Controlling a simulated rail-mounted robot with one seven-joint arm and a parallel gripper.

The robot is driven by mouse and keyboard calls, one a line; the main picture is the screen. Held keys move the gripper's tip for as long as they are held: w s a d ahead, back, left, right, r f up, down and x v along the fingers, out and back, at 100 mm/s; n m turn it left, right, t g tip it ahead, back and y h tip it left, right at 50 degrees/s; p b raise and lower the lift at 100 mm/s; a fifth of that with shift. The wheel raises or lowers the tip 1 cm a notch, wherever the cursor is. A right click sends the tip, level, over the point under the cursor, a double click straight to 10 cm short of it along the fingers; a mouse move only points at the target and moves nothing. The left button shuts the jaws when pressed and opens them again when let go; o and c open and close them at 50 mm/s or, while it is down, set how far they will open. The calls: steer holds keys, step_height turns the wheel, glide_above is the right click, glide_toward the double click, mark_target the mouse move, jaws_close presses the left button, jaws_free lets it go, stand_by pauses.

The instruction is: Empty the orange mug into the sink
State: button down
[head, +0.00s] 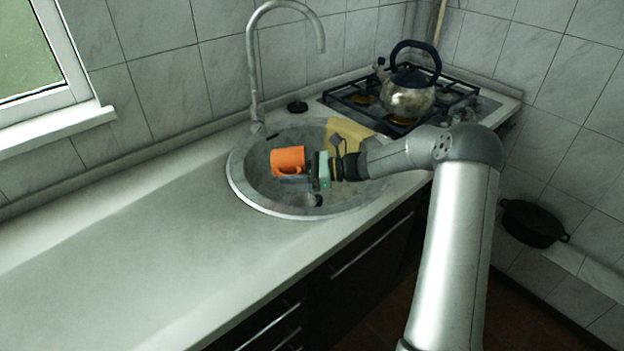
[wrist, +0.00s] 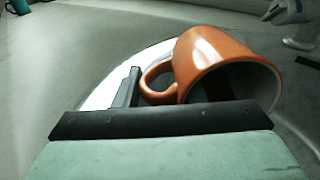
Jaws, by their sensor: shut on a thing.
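The orange mug (head: 287,160) is held over the round grey sink (head: 238,185), left of my gripper (head: 297,179). In the wrist view the mug (wrist: 205,55) lies tipped well over on its side, its open mouth facing the lower right. Its handle (wrist: 153,82) points left, towards a dark finger. My gripper is shut on the mug; the exact grip is partly hidden by the gripper body. The inside of the mug is dark and I cannot tell whether anything is in it. No stream shows at its mouth.
A tall curved faucet (head: 253,60) rises behind the sink. A yellow board (head: 350,133) lies at the sink's back right. A kettle (head: 408,100) stands on the gas hob (head: 350,97). The counter (head: 130,230) left of the sink is clear.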

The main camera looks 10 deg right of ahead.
mark_target(294, 164)
steer(key=shift+d+r+t+y, duration=0.15)
steer(key=shift+d+r+y, duration=0.05)
steer(key=shift+r+y, duration=0.5)
steer(key=shift+d+r+t+y, duration=0.2)
steer(key=shift+r+y, duration=0.3)
steer(key=shift+r, duration=0.3)
stand_by(0.5)
